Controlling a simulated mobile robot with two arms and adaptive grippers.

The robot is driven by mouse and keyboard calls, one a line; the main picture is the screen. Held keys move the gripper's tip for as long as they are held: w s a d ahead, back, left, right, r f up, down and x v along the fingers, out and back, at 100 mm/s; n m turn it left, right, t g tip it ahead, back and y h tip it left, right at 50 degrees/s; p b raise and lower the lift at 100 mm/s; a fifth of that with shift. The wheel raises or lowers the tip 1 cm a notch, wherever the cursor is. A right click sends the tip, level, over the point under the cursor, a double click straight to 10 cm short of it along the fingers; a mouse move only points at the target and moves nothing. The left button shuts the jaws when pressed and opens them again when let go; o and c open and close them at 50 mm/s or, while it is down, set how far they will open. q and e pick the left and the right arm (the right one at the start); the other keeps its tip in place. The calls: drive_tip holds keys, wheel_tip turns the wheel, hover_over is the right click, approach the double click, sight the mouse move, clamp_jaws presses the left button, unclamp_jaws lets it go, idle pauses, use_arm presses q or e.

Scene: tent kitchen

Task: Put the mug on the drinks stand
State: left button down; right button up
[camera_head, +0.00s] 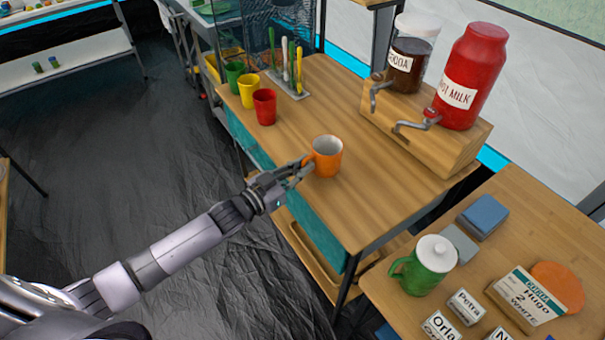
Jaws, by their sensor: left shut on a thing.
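An orange mug (329,158) with a pale inside is upright at the near side of the wooden table (345,209). I cannot tell whether its base touches the wood or is slightly above it. My left gripper (306,169) reaches in from the lower left and is shut on the mug at its left side; the fingers hide that part of it. A wooden stand (462,147) at the table's back right carries a cocoa dispenser (408,62) and a red hot milk dispenser (473,80), both with metal taps. My right gripper is not in view.
Red (265,107), yellow (248,91) and green (235,77) cups line the table's left edge beside a holder (289,86) with utensils. The table between mug and stand is clear. A second table (545,210) at right holds a green lidded jug (424,268) and name cards.

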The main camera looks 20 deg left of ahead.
use_arm(q)
drive_tip(key=shift+f, duration=1.25)
drive_tip(key=shift+f, duration=0.1)
drive_tip(key=shift+f, duration=0.15)
drive_tip(key=c, duration=1.7)
unclamp_jaws()
drive_tip(key=shift+r, duration=0.35)
drive_tip(key=v, duration=1.2)
drive_tip(key=shift+f+b, duration=0.1)
drive_tip(key=shift+b, duration=0.3)
